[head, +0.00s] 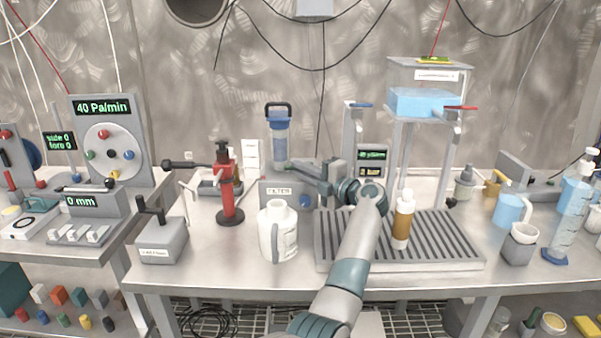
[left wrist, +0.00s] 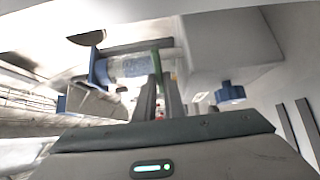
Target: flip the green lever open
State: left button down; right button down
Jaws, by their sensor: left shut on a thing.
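The green lever (left wrist: 157,60) shows as a thin upright green strip at the fingertips in the left wrist view, beside the clear filter cylinder (left wrist: 130,68). My left gripper (left wrist: 160,92) is shut on the lever. In the head view my left gripper (head: 288,168) reaches leftward to the grey filter box (head: 272,190), just below the clear and blue filter cylinder (head: 280,135). In that view the lever is too small and too covered by the fingers to make out. My right gripper is in neither view.
A white jug (head: 277,232) stands in front of the filter box. A red stand (head: 227,190) is to its left. A brown bottle (head: 402,222) stands on the ribbed drain tray (head: 455,245), close to my left arm. A blue knob (left wrist: 230,92) sits right of the fingers.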

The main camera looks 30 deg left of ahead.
pick_arm(q)
jog(key=shift+f, duration=0.1)
jog(key=c, duration=2.1)
grip_release()
